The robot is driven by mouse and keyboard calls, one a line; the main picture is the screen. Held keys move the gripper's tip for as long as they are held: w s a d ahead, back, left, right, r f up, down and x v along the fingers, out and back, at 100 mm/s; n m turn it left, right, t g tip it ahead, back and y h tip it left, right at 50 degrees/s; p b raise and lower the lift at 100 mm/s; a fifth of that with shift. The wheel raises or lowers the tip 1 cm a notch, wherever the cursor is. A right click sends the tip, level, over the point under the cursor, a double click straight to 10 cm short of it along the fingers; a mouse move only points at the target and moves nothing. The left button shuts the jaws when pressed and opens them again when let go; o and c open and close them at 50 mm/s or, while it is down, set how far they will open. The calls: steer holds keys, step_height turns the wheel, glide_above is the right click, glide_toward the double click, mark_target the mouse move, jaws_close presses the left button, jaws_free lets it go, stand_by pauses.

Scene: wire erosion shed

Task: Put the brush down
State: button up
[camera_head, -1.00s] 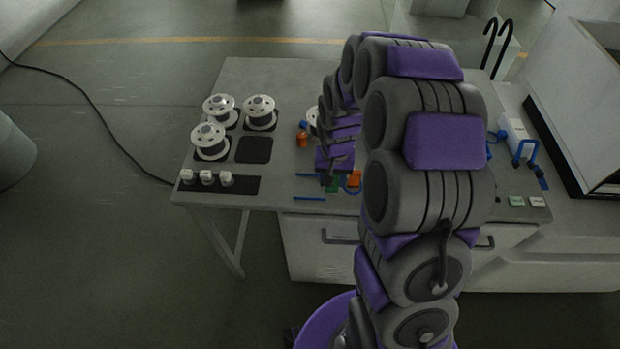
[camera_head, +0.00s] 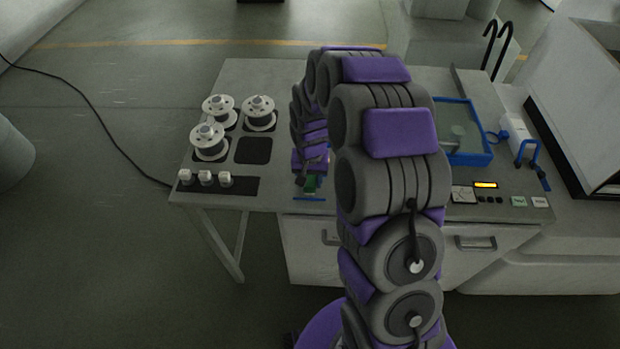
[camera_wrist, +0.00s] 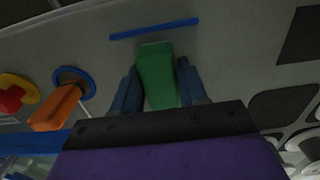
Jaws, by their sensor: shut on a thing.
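My gripper (camera_wrist: 157,72) is shut on the green brush (camera_wrist: 158,80), which sits between its blue fingers in the wrist view. Only a plain green part of the brush shows; no bristles are visible. In the head view my gripper (camera_head: 309,181) and a bit of the green brush (camera_head: 311,185) are over the left-middle of the table, just behind a blue strip (camera_head: 309,199). The blue strip (camera_wrist: 155,28) lies just beyond the brush's end in the wrist view. I cannot tell whether the brush touches the table.
An orange-handled tool (camera_wrist: 56,108) with a blue ring (camera_wrist: 75,78) and a red and yellow knob (camera_wrist: 12,95) lie left in the wrist view. A blue-rimmed tank (camera_head: 488,157) is at right.

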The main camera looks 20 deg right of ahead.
mark_target(310, 178)
steer(key=o, duration=1.1)
steer(key=shift+o, duration=0.2)
steer(key=shift+r, duration=0.1)
step_height(310, 178, up, 11)
steer(key=p, duration=0.2)
steer(key=s+r+n, duration=0.2)
steer(key=s+r, duration=0.7)
steer(key=s, duration=0.5)
steer(key=s+r+n+g, duration=0.1)
steer(key=s+r, duration=0.2)
steer(key=s, duration=1.7)
steer(key=shift+n+g, duration=0.3)
steer(key=shift+g, duration=0.1)
